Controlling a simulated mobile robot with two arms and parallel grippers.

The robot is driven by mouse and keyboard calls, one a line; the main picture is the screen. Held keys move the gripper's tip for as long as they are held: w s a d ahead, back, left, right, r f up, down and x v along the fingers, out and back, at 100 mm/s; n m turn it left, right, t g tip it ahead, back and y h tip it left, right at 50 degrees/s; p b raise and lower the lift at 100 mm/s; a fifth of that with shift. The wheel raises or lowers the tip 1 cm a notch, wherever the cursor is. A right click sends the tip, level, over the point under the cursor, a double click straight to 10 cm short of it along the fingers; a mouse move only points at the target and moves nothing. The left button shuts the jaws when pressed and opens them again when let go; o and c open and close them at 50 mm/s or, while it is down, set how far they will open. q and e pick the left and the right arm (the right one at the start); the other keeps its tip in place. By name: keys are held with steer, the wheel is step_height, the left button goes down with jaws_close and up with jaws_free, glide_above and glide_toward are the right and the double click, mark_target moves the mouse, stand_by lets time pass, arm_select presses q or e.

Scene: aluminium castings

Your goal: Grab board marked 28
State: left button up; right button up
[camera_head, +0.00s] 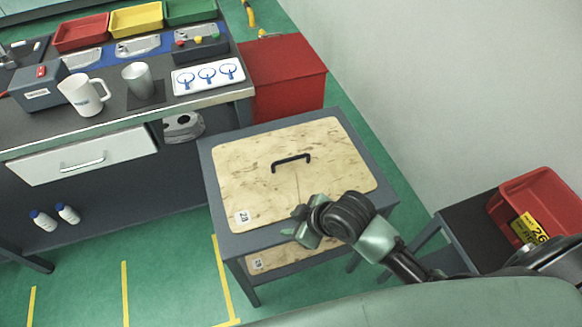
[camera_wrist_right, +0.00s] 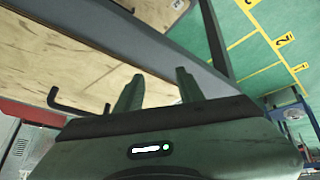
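The board marked 28 (camera_head: 330,150) is a pale wooden panel lying flat on top of a grey stand (camera_head: 222,237). It has a black bar handle (camera_head: 291,161) near its middle and a number label (camera_head: 242,217) at its front left corner. In the right wrist view the black handle (camera_wrist_right: 72,104) shows at the left, beyond the fingers. My right gripper (camera_head: 303,224) is over the board's front part, in front of the handle and apart from it. Its two fingers (camera_wrist_right: 158,90) stand apart with nothing between them. My left gripper is out of view.
A second wooden board (camera_head: 290,253) lies on the stand's lower shelf; its label is too small to read surely. A workbench (camera_head: 130,117) with a mug (camera_head: 83,94) and trays stands at left. A red cabinet (camera_head: 285,75) is behind; a red bin (camera_head: 545,200) is at right.

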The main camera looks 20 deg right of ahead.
mark_target(292, 159)
steer(key=w+n, duration=0.2)
steer(key=w+r+n+y, duration=0.1)
steer(key=w+n, duration=0.1)
steer(key=w, duration=0.1)
steer(key=w+r+n, duration=0.1)
steer(key=w+n, duration=0.1)
steer(key=shift+w+a+r, duration=0.15)
steer(key=shift+r, duration=0.05)
steer(key=w+d+r+n, duration=0.4)
steer(key=w+d, duration=0.4)
steer(key=d, duration=0.1)
steer(key=shift+t, duration=0.3)
steer(key=x, duration=0.7)
steer(key=shift+f, duration=0.3)
jaws_close()
steer(key=shift+w+r, duration=0.1)
